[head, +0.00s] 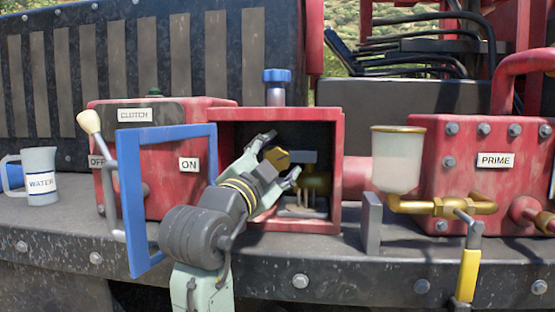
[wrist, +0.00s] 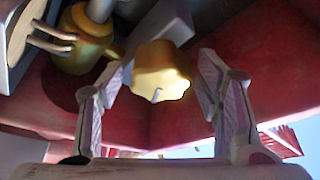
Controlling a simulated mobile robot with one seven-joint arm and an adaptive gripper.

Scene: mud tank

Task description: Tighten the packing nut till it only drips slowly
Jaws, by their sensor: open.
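A brass, lobed piece, seemingly the packing nut (head: 277,157), is inside the open-fronted red box. It also shows in the wrist view (wrist: 160,72), with a short pale pin at its middle. My gripper (head: 279,160) reaches into the box from the front left. Its fingers are spread on either side of the nut. In the wrist view my gripper (wrist: 161,68) shows a gap at both sides of the nut. A brass body (head: 317,182) stands behind at the right, and a grey bar runs behind the nut. I cannot make out any drip.
The red box (head: 338,190) closely surrounds my gripper. Its blue-framed door (head: 133,205) stands open at the left. A clutch lever (head: 90,122) and a water jug (head: 38,175) are farther left. A cup with brass piping (head: 398,160) and a yellow-handled lever (head: 468,275) are at the right.

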